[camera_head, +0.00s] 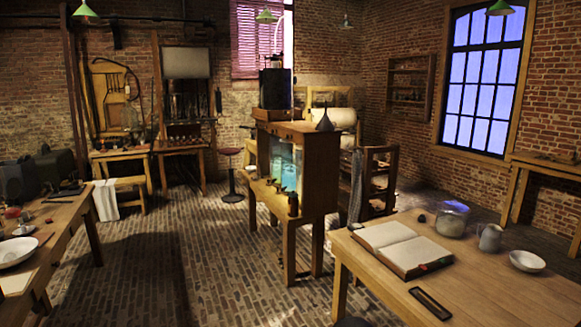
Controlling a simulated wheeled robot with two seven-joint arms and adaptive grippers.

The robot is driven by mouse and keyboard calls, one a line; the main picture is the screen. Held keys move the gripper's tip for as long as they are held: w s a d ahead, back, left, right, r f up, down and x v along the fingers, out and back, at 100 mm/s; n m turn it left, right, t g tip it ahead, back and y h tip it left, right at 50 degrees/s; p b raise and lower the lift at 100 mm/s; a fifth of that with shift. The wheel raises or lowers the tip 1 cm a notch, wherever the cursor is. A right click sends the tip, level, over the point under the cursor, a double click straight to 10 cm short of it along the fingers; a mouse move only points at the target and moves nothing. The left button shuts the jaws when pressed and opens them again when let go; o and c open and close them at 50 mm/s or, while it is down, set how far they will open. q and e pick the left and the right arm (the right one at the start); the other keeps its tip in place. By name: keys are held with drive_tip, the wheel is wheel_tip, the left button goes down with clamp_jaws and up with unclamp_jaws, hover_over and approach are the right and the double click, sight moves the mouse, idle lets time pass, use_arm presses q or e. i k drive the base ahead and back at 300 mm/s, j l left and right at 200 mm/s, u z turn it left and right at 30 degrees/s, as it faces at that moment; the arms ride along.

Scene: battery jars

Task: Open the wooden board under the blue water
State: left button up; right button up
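The blue water (285,168) shows in a glass-fronted tank in a tall wooden cabinet (318,175) near the middle of the view. Below the water, a wooden board (268,197) juts out like a ledge toward the left front, with small dark objects on or near it. I cannot tell whether this board is hinged or open. The cabinet stands on wooden legs. Neither of my grippers is in view.
A wooden table (480,292) with an open book (402,248), glass jar (452,218), pitcher (490,237) and bowl (526,260) fills the right front. Another table (72,213) stands at left. Brick floor (185,260) between them is clear. A red stool (231,175) stands behind.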

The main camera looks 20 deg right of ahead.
sight(292, 188)
drive_tip(key=z, duration=0.95)
drive_tip(key=i+j, duration=0.1)
drive_tip(key=i, duration=1.75)
drive_tip(key=i+j, duration=0.15)
drive_tip(key=i, duration=0.75)
drive_tip(key=i+j, duration=0.85)
drive_tip(key=i, duration=0.2)
drive_tip(key=i+j+u, duration=0.1)
drive_tip(key=i+j, duration=0.7)
drive_tip(key=i, duration=0.25)
